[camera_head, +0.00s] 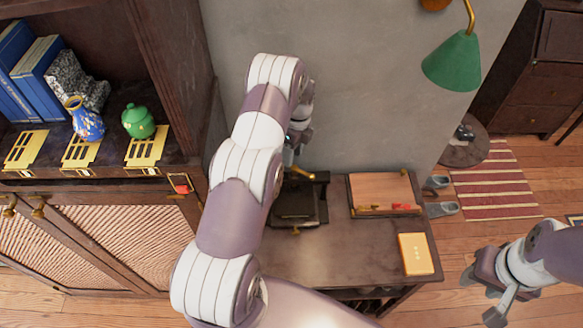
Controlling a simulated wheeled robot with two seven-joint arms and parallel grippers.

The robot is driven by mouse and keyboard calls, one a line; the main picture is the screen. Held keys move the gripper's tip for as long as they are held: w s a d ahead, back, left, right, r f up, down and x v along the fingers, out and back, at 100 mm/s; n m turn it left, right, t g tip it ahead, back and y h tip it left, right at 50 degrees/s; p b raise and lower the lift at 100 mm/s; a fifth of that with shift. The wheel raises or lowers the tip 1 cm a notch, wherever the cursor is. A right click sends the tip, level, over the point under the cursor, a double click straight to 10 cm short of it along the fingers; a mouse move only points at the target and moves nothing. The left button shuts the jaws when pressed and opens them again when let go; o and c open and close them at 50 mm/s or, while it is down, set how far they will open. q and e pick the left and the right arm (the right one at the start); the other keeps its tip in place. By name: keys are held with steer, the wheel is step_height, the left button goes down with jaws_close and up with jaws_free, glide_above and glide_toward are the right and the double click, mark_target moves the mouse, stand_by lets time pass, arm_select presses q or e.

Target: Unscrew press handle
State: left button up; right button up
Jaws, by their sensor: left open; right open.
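The press (293,208), a dark block-like device with brass parts, stands on the small desk against the grey wall. Its brass handle (300,175) shows at its top. My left gripper (291,154) is open just above and behind the handle, partly hidden by my own arm. I cannot tell whether it touches the handle. My arm also covers the left side of the press. My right gripper (480,298) is open and empty at the lower right, off the desk's right side and away from the press.
On the desk (345,250) lie a wooden tray (380,190) with small red and brass items, and a yellow box (415,254). A cabinet at left holds blue books (35,75), a blue vase (86,120) and a green pot (138,121). A green lamp (453,62) hangs above.

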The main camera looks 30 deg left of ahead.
mark_target(295, 170)
arm_select(q)
steer(key=shift+s+f+p, duration=0.4)
steer(key=shift+s+f, duration=0.05)
steer(key=shift+f, duration=1)
arm_select(e)
step_height(295, 170, up, 2)
steer(key=shift+r, duration=0.1)
arm_select(q)
jaws_close()
